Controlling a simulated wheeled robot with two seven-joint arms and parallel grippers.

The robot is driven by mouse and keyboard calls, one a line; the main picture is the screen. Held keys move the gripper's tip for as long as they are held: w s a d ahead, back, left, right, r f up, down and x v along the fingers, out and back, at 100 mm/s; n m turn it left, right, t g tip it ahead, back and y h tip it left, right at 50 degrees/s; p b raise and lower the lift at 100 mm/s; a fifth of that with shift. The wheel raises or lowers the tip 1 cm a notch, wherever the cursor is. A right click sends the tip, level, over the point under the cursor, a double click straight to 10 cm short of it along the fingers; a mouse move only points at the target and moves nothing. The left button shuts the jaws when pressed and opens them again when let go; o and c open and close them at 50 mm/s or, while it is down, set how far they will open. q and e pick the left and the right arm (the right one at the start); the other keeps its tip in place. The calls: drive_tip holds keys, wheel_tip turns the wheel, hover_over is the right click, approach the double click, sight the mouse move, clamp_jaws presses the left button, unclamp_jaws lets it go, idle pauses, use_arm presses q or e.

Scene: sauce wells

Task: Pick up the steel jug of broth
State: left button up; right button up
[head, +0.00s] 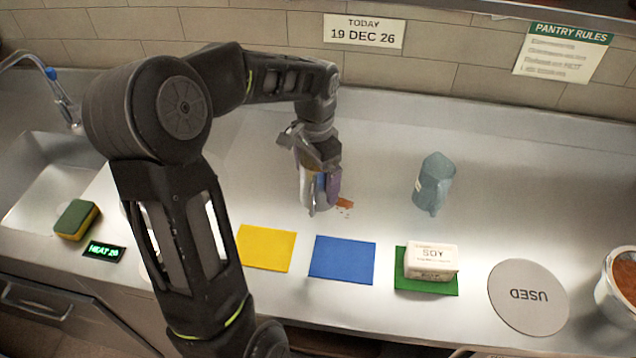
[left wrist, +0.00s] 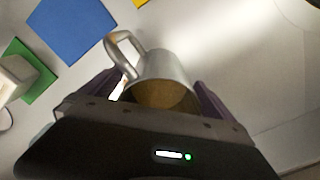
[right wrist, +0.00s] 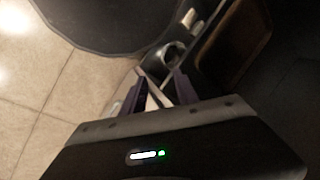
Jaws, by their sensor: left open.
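The steel jug (left wrist: 170,68) shows in the left wrist view with brown broth inside and its handle towards the upper left. It stands between the two fingers of my left gripper (left wrist: 155,92), which is open around it; I cannot tell whether either finger touches it. In the head view the left gripper (head: 322,188) reaches down over the jug (head: 307,192) and hides most of it. My right gripper (right wrist: 160,90) is open and empty in the right wrist view, away from the counter top, above the floor.
Yellow (head: 265,247), blue (head: 342,260) and green (head: 425,291) mats lie in front, with a soy tub (head: 432,259) on the green one.

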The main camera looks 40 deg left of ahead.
use_arm(q)
drive_tip(key=shift+c, duration=0.2)
idle(0.3)
drive_tip(key=c, duration=1.9)
drive_tip(key=shift+c, duration=0.5)
drive_tip(key=shift+r, duration=0.15)
drive_tip(key=shift+r, duration=0.4)
drive_tip(key=s+d+r+b, duration=0.2)
drive_tip(key=s+d+b, duration=0.4)
drive_tip(key=s, duration=0.9)
drive_tip(key=d, duration=0.2)
drive_tip(key=shift+s+d+r, duration=0.2)
drive_tip(key=shift+s+d, duration=0.2)
